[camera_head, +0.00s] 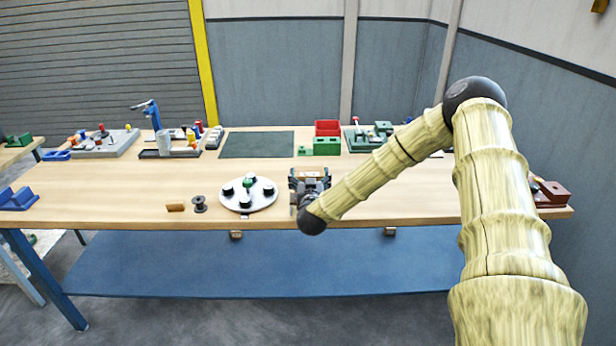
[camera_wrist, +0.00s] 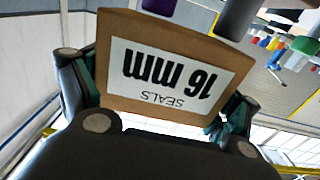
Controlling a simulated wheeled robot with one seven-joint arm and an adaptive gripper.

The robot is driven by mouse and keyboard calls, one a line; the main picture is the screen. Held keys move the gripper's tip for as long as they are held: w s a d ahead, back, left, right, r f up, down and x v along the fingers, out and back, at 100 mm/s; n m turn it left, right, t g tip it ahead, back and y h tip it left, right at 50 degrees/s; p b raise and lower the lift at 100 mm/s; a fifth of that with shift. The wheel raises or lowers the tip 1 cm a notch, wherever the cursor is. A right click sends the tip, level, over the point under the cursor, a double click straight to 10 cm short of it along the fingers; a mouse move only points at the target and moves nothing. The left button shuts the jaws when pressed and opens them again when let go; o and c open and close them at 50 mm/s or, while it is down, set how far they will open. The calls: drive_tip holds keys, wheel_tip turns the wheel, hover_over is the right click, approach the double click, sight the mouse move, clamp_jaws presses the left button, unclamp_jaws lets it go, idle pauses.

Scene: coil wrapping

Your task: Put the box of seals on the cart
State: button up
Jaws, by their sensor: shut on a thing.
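The box of seals (camera_wrist: 231,66) is brown cardboard with a white label reading "SEALS 16 mm", upside down in the wrist view. My gripper (camera_wrist: 160,108) is shut on it, one finger on each side. I cannot tell how high the box is above the bench. I cannot make out a cart with certainty in either view.
The wooden workbench (camera_head: 400,195) has clear room right of my gripper. A grey disc (camera_head: 236,202) with black knobs, a dark spool (camera_head: 199,204) and a small brown block (camera_head: 175,207) lie to the left. A red bin (camera_head: 327,128) and green box (camera_head: 326,147) stand behind.

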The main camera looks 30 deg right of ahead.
drive_tip(key=shift+f, duration=0.1)
drive_tip(key=o, duration=1.3)
